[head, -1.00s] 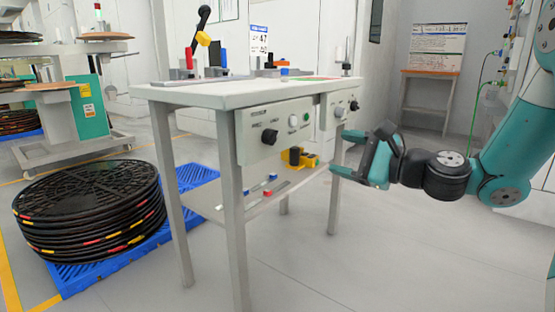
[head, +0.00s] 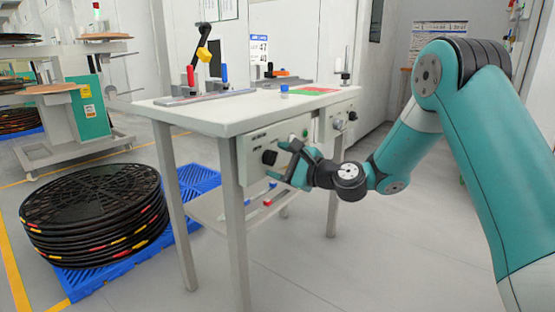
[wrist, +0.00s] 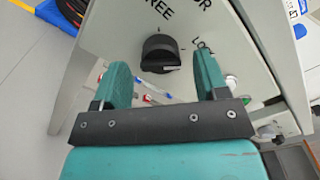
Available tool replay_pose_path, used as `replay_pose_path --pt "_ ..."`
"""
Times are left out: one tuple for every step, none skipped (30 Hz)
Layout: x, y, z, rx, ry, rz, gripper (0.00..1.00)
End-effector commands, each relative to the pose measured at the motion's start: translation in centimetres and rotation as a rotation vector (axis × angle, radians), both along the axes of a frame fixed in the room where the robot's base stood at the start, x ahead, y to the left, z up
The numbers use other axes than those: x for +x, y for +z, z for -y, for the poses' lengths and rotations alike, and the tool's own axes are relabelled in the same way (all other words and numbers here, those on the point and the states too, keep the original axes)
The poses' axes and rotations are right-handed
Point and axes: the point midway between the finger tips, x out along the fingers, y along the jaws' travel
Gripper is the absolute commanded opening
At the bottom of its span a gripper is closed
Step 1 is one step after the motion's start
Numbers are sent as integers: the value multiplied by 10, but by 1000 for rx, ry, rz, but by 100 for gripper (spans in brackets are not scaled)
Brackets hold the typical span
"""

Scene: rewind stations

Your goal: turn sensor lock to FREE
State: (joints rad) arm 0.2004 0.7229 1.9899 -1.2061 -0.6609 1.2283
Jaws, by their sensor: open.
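The sensor lock is a black round knob (head: 269,157) on the left grey panel (head: 252,143) at the table's front. In the wrist view the knob (wrist: 158,54) shows a raised bar with a light end toward the right, on the LOCK side. FREE is printed above it and LOCK to its right. My gripper (head: 282,162) is in front of the panel, fingers pointing at it. In the wrist view my gripper (wrist: 163,72) is open, with the knob between and just beyond the fingertips. I cannot tell whether it touches. My gripper hides part of the panel in the head view.
The white table (head: 225,113) carries a yellow-and-black lever (head: 204,52) and a blue piece (head: 284,88). Stacked black reels (head: 95,210) stand on a blue pallet at left. Floor at front right is clear.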

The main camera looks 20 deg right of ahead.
Motion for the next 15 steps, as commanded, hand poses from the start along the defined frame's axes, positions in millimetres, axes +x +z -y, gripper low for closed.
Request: replay_pose_path --pt "4 0 -3 0 1 2 67" --pt "6 0 -4 0 0 2 67" --pt "8 0 -6 1 0 1 67" --pt "9 1 -7 1 0 1 67" --pt "9 1 -7 1 0 1 67" --pt "10 1 -7 1 0 2 67" --pt "10 1 -7 1 0 2 67" --pt "10 1 -8 2 -1 1 67" --pt "10 1 -7 2 -1 1 67" --pt "10 1 -7 2 -1 1 67" --pt "10 1 -7 2 -1 1 67" --pt "10 1 -7 2 -1 1 67" --pt "10 1 -7 2 -1 1 67" --pt "10 1 -7 2 -1 1 60" --pt "10 1 -7 2 -1 1 51"
